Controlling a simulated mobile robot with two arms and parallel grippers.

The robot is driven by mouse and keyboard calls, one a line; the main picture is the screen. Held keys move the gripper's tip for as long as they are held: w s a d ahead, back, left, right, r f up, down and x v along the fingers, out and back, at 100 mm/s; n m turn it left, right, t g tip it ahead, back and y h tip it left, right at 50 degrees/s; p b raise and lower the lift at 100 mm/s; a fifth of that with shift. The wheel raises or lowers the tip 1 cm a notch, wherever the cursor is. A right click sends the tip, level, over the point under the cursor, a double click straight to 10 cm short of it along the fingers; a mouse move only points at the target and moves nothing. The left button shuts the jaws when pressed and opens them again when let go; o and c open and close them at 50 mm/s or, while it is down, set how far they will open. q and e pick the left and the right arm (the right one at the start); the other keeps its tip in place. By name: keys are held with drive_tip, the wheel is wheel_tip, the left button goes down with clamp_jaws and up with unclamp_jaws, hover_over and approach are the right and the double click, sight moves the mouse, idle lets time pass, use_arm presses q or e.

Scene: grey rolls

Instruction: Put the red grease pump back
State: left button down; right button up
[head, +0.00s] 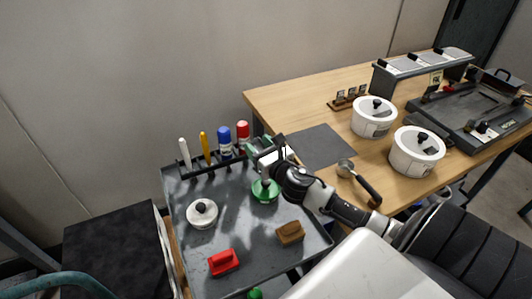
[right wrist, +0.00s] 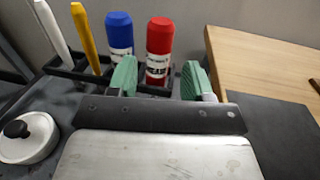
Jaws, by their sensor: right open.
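The red grease pump, a red bottle with a white label (head: 243,132), stands upright in the dark rack (head: 208,166) at the back of the grey tray table. In the right wrist view the red bottle (right wrist: 160,48) shows between and beyond the two green fingertips of my right gripper (right wrist: 159,80). That gripper (head: 263,149) is open and empty, just right of and in front of the bottle in the head view. The fingers are apart from each other, with a gap on the bottle's right side. The bottle's foot is hidden by the rack. My left gripper is not in view.
A blue bottle (head: 225,140), a yellow stick (head: 205,147) and a white stick (head: 185,152) share the rack. A white lidded pot (head: 202,213), a red block (head: 223,262), a green round item (head: 265,191) and a brown brush (head: 290,232) lie on the tray. The wooden table (head: 290,105) adjoins on the right.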

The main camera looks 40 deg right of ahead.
drive_tip(key=s, duration=0.3)
drive_tip(key=shift+s+a, duration=0.1)
drive_tip(key=shift+s, duration=0.15)
idle(0.4)
